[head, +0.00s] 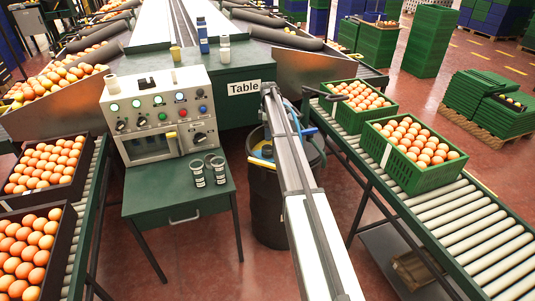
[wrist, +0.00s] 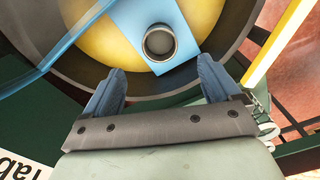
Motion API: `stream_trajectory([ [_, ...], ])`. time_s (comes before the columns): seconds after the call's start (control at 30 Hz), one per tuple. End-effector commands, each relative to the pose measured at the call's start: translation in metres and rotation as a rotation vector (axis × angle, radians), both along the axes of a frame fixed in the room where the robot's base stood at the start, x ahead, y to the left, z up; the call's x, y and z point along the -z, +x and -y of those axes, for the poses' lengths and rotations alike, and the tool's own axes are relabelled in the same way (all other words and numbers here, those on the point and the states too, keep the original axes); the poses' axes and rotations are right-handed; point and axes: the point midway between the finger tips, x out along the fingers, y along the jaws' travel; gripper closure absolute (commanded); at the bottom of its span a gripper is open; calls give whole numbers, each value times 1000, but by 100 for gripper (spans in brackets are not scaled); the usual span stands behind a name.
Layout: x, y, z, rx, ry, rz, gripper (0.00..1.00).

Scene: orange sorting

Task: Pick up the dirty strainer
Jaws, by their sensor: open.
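My gripper (wrist: 161,66) is open in the wrist view, with its two blue-grey fingers apart and nothing between them. Past the fingertips is a small round thing with a metal rim and grey inside (wrist: 160,42). It lies over a light blue piece and a yellow round surface inside a dark bin (wrist: 236,62). I cannot tell whether this round thing is the strainer, or whether it is dirty. In the head view the dark bin (head: 266,215) stands on the floor, partly hidden behind my arm. No strainer shows clearly in that view.
A roller conveyor (head: 450,220) with green orange crates (head: 415,152) is at the right. Dark orange crates (head: 78,180) stand left.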

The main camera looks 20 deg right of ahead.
Motion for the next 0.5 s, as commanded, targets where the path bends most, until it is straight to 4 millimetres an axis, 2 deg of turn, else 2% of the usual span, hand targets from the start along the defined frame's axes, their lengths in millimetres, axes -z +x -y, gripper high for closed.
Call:
stream_trajectory([
  [0.3,54,0,-1,1,-1,-1,10],
  [0.5,71,0,-1,1,-1,2,10],
])
